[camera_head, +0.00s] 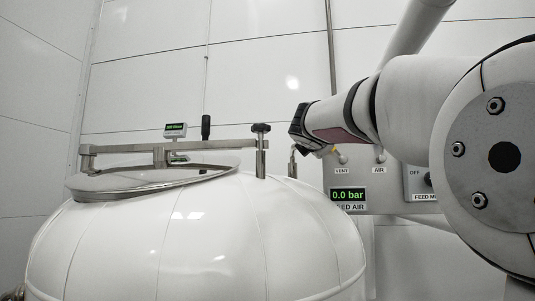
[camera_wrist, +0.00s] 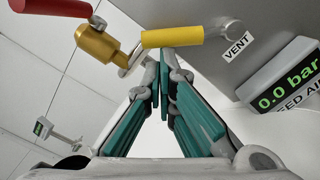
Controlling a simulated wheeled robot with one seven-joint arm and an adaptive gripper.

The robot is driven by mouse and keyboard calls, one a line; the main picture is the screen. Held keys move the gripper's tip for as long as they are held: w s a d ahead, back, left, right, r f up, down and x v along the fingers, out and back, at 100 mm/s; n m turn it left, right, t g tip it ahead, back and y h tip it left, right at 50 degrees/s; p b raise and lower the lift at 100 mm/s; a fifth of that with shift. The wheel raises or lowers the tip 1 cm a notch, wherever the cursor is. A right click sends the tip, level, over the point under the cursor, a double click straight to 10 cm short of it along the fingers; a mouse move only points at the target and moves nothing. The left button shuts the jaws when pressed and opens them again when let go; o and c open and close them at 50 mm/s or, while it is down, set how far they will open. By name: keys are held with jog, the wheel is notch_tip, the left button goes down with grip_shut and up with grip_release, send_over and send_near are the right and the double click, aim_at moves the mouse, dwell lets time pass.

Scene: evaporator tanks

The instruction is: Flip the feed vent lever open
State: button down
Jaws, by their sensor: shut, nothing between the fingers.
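The yellow vent lever (camera_wrist: 186,37) lies roughly level in the wrist view, with its grey pivot at the right end beside the VENT label (camera_wrist: 236,47). Its left end is near a brass fitting (camera_wrist: 97,45). My gripper (camera_wrist: 160,70) is shut and empty, its teal-padded fingers meeting just below the yellow lever; I cannot tell whether they touch it. In the head view my gripper (camera_head: 298,148) is at the left side of the panel, where a bit of the yellow lever (camera_head: 332,150) shows by the VENT label. The rest of that lever is hidden.
A red handle (camera_wrist: 52,7) joins the brass fitting at upper left. The panel has an AIR knob (camera_head: 380,156) and a FEED AIR display (camera_head: 348,195) reading 0.0 bar. A white tank (camera_head: 190,240) with a tilted lid (camera_head: 150,179) and clamp post (camera_head: 261,150) stands left of my gripper.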

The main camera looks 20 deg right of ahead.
jog(key=shift+s+d+r+m+p, duration=0.15)
jog(key=shift+s+d+r+m, duration=0.4)
jog(key=shift+m, duration=0.8)
jog(key=shift+s+d+r+m+p, duration=0.25)
jog(key=shift+d+r+m, duration=0.5)
jog(key=shift+m, duration=0.65)
jog(key=shift+s+d+r+m+p, duration=0.1)
jog(key=shift+s+d+r+m, duration=0.5)
jog(key=shift+m, duration=0.75)
jog(key=shift+w+a+r, duration=0.1)
jog(key=shift+w, duration=0.1)
